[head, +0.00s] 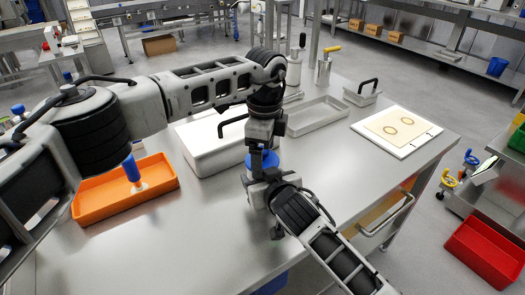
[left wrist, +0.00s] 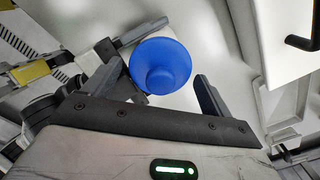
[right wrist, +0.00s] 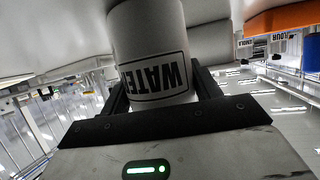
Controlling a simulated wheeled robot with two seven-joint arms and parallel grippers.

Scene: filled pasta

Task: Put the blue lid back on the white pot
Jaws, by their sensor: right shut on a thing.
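The white pot (right wrist: 150,40), labelled WATER, is between the fingers of my right gripper (right wrist: 160,85), which is shut on it. The label appears upside down in the right wrist view. The blue lid (left wrist: 160,65) is round with a raised centre. It lies between and beyond the spread fingers of my left gripper (left wrist: 160,80), with a gap on the right side. In the head view the lid (head: 263,159) shows just under my left gripper and above my right gripper (head: 262,187). The lid covers the pot's top from above; I cannot tell whether it is seated.
An orange tray (head: 95,207) with a blue-topped white item (head: 131,169) stands on the left of the steel table (head: 180,250). A white lidded container (head: 200,150) is behind my grippers. A grey tray (head: 318,116) and a white board (head: 396,131) lie to the right. The front is clear.

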